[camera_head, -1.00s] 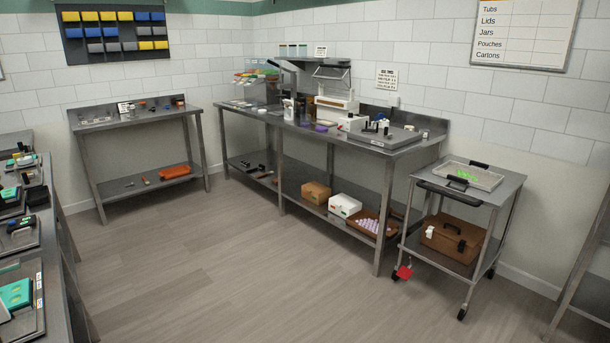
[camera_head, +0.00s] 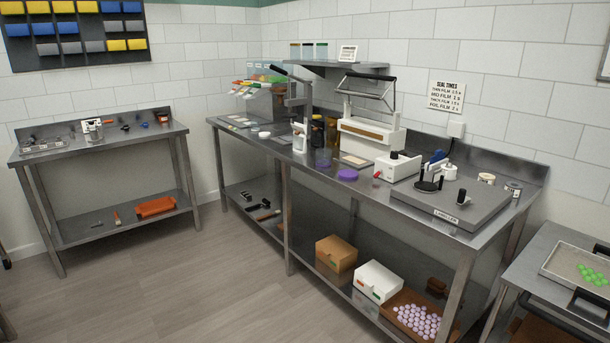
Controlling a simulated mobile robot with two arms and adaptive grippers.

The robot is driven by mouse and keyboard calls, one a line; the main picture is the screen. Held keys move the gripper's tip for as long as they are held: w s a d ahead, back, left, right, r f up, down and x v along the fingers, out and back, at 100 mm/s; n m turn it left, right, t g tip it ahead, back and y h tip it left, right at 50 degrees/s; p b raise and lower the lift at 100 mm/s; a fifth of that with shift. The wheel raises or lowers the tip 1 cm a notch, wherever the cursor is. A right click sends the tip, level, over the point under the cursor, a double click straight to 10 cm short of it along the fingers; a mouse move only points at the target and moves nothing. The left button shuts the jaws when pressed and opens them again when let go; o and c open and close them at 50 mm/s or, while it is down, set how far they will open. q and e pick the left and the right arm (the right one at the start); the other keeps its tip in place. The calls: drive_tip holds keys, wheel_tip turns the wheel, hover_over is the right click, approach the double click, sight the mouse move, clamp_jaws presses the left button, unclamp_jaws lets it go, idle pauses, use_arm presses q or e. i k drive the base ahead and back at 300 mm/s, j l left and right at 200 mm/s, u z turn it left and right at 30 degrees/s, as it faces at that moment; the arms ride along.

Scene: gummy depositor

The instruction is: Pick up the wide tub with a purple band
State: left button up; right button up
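Neither of my grippers shows in the head view.
A white sealer (camera_head: 370,138), a white box-shaped device (camera_head: 398,167) and a labeller plate (camera_head: 455,205) stand along the bench. Cartons (camera_head: 336,254) and a brown tray (camera_head: 396,323) fill the lower shelf. A trolley (camera_head: 530,268) is at right. The floor in front is clear.

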sight(323, 154)
drive_tip(key=i+j+u, duration=0.1)
drive_tip(key=i+u, duration=0.15)
drive_tip(key=i, duration=0.85)
drive_tip(key=i+l+u, duration=0.2)
drive_tip(key=i, duration=0.9)
drive_tip(key=j, duration=0.1)
